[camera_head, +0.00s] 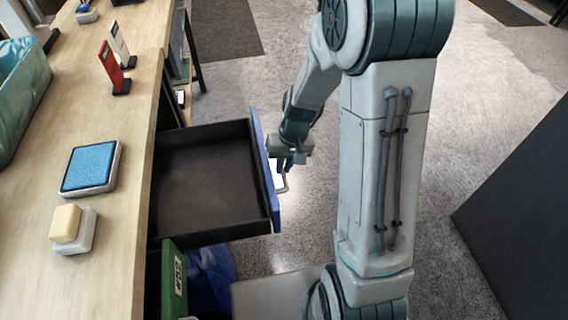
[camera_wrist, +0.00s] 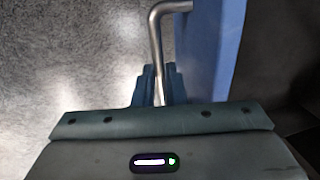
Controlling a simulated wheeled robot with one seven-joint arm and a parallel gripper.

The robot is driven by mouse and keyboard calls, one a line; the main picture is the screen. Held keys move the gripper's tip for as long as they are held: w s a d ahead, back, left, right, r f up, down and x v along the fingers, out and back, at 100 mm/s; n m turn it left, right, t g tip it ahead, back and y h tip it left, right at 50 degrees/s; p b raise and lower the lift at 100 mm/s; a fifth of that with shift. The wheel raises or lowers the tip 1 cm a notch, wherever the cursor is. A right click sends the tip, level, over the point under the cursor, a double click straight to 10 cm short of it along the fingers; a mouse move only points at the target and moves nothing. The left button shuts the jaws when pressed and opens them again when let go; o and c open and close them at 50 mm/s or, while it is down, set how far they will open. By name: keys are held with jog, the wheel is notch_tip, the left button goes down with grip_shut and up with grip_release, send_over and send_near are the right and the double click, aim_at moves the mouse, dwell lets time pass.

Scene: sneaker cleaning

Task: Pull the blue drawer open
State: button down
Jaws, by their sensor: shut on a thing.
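The blue drawer (camera_head: 264,171) stands well out from under the wooden counter, and its dark inside is empty. Its blue front also fills the upper right of the wrist view (camera_wrist: 212,50). A bent metal bar handle (camera_wrist: 155,38) sticks out from that front, and it shows in the head view (camera_head: 283,182) too. My gripper (camera_wrist: 158,88) is shut on the handle, with its fingers on both sides of the bar.
The wooden counter (camera_head: 130,75) holds a blue pad (camera_head: 89,167), a yellow sponge block (camera_head: 66,223), a teal bin (camera_head: 22,95) and small red and white stands. A green drawer front (camera_head: 174,280) sits below the open drawer. A dark panel (camera_head: 520,210) stands at the right.

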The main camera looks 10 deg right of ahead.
jog(key=c, duration=1.5)
grip_release()
jog(key=d+r+p, duration=0.1)
jog(key=r, duration=0.3)
jog(key=r+p, duration=0.1)
jog(key=r, duration=0.4)
jog(key=d+r+p, duration=0.1)
jog(key=r, duration=0.3)
jog(key=shift+d+r+p, duration=0.3)
jog(key=s+r+t+p, duration=0.1)
jog(key=s+r+p, duration=0.3)
jog(key=r+p, duration=0.2)
jog(key=s+d+r+t+h+p, duration=0.1)
jog(key=s+r+p, duration=0.4)
jog(key=r, duration=0.6)
jog(key=s+r+h+p, duration=0.1)
jog(key=s+r+p, duration=0.4)
jog(key=r, duration=0.3)
jog(key=shift+s+d+r+t+p, duration=0.15)
jog(key=shift+d+r+t+p, duration=0.2)
jog(key=shift+p, duration=0.45)
